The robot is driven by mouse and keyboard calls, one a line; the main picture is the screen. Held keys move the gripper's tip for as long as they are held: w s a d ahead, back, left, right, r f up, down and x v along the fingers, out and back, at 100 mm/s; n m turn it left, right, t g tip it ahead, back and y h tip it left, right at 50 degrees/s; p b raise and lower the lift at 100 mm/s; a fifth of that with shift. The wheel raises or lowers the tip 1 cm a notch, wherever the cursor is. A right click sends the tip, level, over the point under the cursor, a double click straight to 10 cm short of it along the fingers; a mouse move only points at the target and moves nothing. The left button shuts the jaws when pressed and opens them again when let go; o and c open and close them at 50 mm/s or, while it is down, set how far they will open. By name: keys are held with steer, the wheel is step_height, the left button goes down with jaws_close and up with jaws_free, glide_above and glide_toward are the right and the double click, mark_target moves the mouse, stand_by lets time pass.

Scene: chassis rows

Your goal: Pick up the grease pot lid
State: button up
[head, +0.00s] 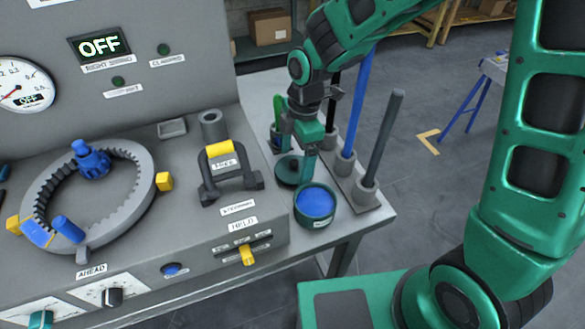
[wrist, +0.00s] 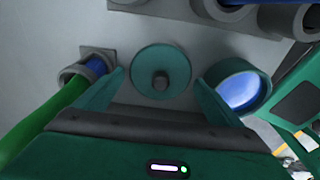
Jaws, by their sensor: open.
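The grease pot lid is a dark green disc with a small dark knob. In the wrist view the lid (wrist: 160,62) lies flat on the grey top, between my finger tips in the picture. In the head view the lid (head: 287,172) is partly hidden behind my gripper (head: 307,172). My gripper also shows in the wrist view (wrist: 161,78); it is open, one finger on each side of the lid, with nothing held. The grease pot (head: 316,215), filled with blue, stands uncovered in front of the lid. In the wrist view the pot (wrist: 262,98) is right beside my right finger.
A grey cup (wrist: 70,78) with a green-handled tool stands close to my left finger in the wrist view. Upright rods stand in holders on a strip (head: 366,196) to the right. A grey bracket with a yellow grip (head: 220,149) and a toothed ring (head: 147,185) are on the left.

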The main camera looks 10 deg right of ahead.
steer(key=shift+f, duration=0.45)
steer(key=c, duration=0.8)
steer(key=shift+r, duration=0.15)
